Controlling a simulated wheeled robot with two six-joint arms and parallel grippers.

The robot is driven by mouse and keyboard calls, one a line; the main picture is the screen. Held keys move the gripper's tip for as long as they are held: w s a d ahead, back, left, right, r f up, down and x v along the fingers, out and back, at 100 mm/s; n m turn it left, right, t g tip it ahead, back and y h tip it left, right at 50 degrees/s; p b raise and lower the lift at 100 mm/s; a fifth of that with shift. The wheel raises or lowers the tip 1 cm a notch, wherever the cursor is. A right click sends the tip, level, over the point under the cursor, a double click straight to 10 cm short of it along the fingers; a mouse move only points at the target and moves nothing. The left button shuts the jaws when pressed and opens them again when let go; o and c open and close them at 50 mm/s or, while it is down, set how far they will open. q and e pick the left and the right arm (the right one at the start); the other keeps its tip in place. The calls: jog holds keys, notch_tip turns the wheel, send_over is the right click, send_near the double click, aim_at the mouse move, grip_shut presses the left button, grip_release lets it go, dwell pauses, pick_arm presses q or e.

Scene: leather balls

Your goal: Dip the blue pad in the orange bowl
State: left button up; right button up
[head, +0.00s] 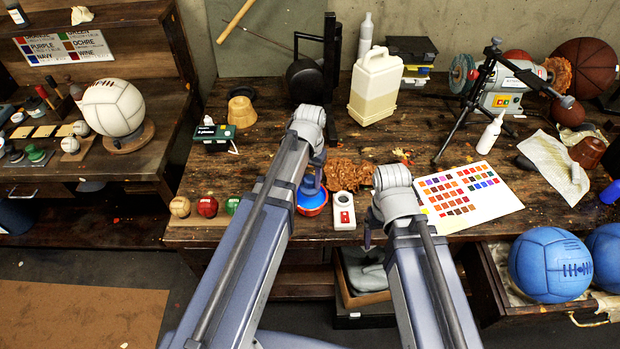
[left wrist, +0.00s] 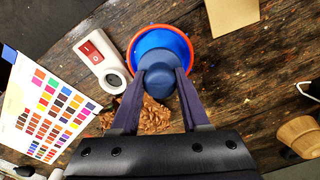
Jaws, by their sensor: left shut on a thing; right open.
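The orange bowl (head: 313,211) stands on the wooden bench and has blue inside it. In the left wrist view, the bowl's orange rim (left wrist: 188,47) rings the blue. My left gripper (left wrist: 159,80) is shut on the blue pad (left wrist: 156,68), a rounded dark blue piece. The pad is over the near part of the bowl in that view; I cannot tell whether it touches the blue inside. In the head view, the pad (head: 308,183) is partly hidden by my left arm. My right gripper (head: 370,238) is open and empty at the bench's front edge.
A white device with a red switch (head: 343,211) stands close right of the bowl. A crumpled brown piece (head: 350,174) lies behind it. A colour chart (head: 470,195) lies to the right. Small coloured balls (head: 207,206) sit on a board at left. An open drawer (head: 500,300) holds blue balls.

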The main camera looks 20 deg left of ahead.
aim_at(310, 189)
pick_arm(q)
jog(key=shift+f+b, duration=2.2)
jog(key=shift+f, duration=0.35)
notch_tip(310, 189, up, 6)
jog(key=p, duration=0.6)
notch_tip(310, 189, up, 4)
jog(key=p, duration=0.4)
jog(key=shift+r, duration=0.1)
